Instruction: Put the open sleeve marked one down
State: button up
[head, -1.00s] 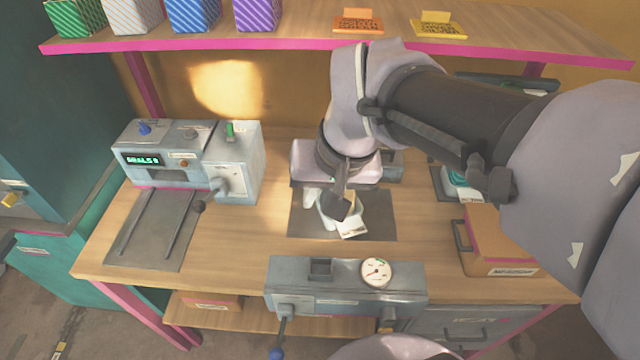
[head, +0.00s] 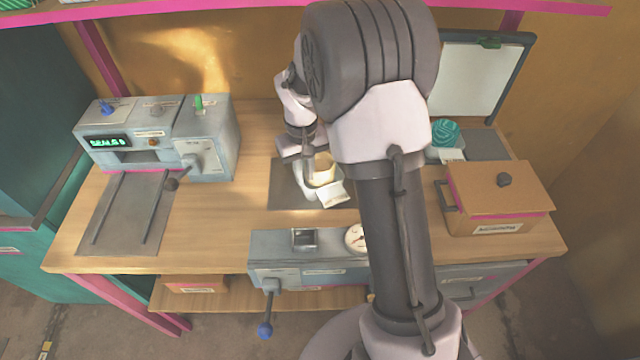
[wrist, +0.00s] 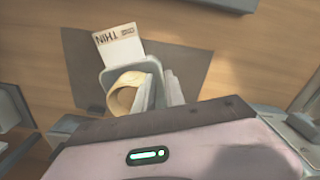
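I cannot make out a sleeve marked one, or whether the gripper holds anything.
A grey machine with a green display (head: 106,142) stands at the left. A press-like unit with a blue-knobbed lever (head: 265,330) is at the front edge.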

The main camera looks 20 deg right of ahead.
aim_at(304, 186)
notch_tip(304, 186, down, 6)
jog(key=b, duration=0.3)
jog(key=shift+a+r, duration=0.1)
jog(key=shift+r, duration=0.3)
grip_shut()
dwell(0.9)
